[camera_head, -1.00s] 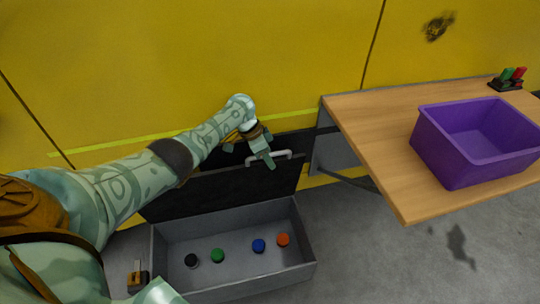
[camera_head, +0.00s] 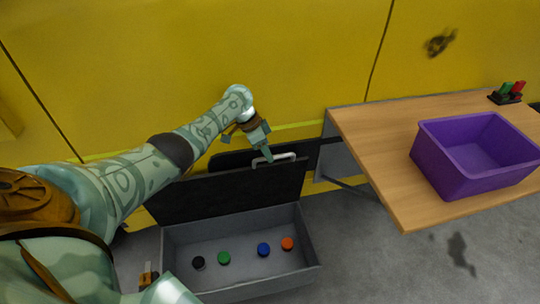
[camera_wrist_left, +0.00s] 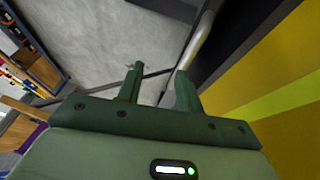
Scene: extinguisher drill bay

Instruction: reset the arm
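My left gripper (camera_head: 259,145) is at the upper edge of the raised black lid, beside its pale bar handle (camera_head: 274,160). In the left wrist view the two fingers of this gripper (camera_wrist_left: 157,85) stand apart with nothing held between them. The bar handle (camera_wrist_left: 201,40) runs just outside the right finger there; I cannot tell if they touch. The lid (camera_head: 235,190) stands up behind an open grey box (camera_head: 307,245) on the floor.
Black (camera_head: 198,263), green (camera_head: 224,258), blue (camera_head: 264,249) and orange (camera_head: 288,243) round pieces lie in the box. A wooden shelf (camera_head: 375,150) at right carries a purple bin (camera_head: 450,165) and a green-and-red switch block (camera_head: 506,94). A yellow wall (camera_head: 160,60) stands behind.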

